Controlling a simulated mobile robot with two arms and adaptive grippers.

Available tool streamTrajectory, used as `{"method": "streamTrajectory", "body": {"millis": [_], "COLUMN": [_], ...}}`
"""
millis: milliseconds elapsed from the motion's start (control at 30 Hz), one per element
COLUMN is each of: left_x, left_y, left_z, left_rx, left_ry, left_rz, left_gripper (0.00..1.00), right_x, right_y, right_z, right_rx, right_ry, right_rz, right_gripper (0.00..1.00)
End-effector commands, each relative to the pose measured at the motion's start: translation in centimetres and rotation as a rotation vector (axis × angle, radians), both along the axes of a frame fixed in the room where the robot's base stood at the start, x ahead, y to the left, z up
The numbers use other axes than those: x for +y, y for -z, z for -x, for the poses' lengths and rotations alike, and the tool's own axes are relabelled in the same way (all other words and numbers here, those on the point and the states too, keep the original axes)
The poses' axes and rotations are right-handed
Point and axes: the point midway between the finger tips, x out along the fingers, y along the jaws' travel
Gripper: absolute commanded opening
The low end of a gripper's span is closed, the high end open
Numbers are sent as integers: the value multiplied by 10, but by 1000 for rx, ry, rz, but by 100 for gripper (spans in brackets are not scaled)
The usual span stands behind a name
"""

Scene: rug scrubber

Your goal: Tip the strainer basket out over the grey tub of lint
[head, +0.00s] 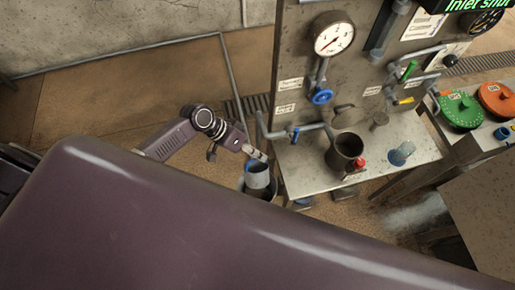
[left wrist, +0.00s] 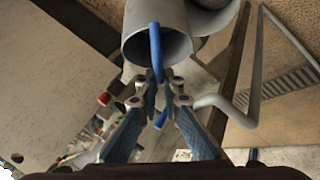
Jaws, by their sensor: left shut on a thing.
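The strainer basket (head: 258,180) is a small grey cylinder with a blue handle. My left gripper (head: 262,157) is above it, and in the left wrist view the left gripper (left wrist: 162,95) is shut on the blue handle (left wrist: 156,50). The basket's wall (left wrist: 178,12) and open mouth show there; I cannot make out its contents. The darker grey tub (head: 272,190) is below and around the basket in the head view, partly hidden by it. It also seems to show behind the basket in the wrist view (left wrist: 218,18). I cannot tell the height between them. My right gripper is not in view.
A metal bench (head: 310,175) with a gauge panel (head: 365,95) stands just right of the basket. A dark pot (head: 346,150) and a clear bluish cup (head: 401,153) stand on it. Green (head: 460,110) and orange lids (head: 497,98) are farther right. Floor left of the arm is clear.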

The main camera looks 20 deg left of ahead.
Motion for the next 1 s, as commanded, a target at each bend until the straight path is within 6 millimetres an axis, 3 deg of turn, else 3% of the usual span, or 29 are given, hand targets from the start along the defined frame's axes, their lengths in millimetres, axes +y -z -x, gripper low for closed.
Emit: {"method": "streamTrajectory", "body": {"millis": [1000], "left_x": [-20], "left_y": [-17], "left_z": [29], "left_rx": [-619], "left_ry": [-3], "left_rz": [-414], "left_gripper": [0], "right_x": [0], "right_y": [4], "right_z": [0], "right_rx": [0], "right_ry": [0], "right_rz": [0], "right_gripper": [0]}}
